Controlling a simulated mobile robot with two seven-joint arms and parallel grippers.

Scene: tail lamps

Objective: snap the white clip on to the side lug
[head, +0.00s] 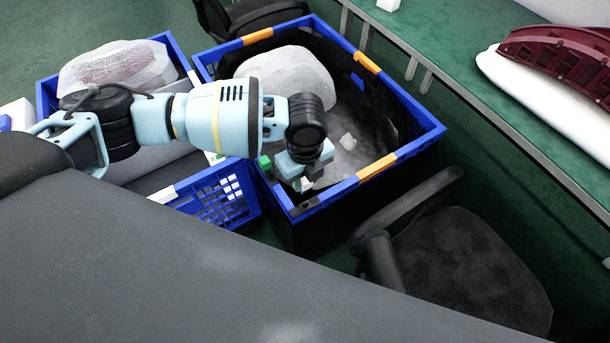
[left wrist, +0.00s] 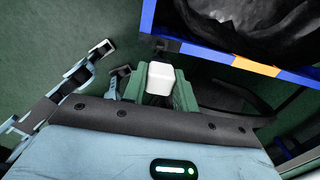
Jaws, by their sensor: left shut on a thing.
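My left gripper (head: 305,178) is shut and hangs over the front left rim of the large blue crate. In the left wrist view its fingers (left wrist: 162,85) close on the white clip (left wrist: 160,78), a small pale block between the fingertips. In the head view the clip is too small and covered to make out clearly. A dark red tail lamp (head: 560,55) lies on the bench at the upper right, far from my left gripper. I cannot make out its side lug. My right gripper is not seen.
The large blue crate (head: 418,140) with orange patches holds bagged items. A second blue crate (head: 240,205) stands to its left. A black chair (head: 465,265) stands at the lower right. The green bench (head: 450,40) has clear room left of the lamp and its white support (head: 535,100).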

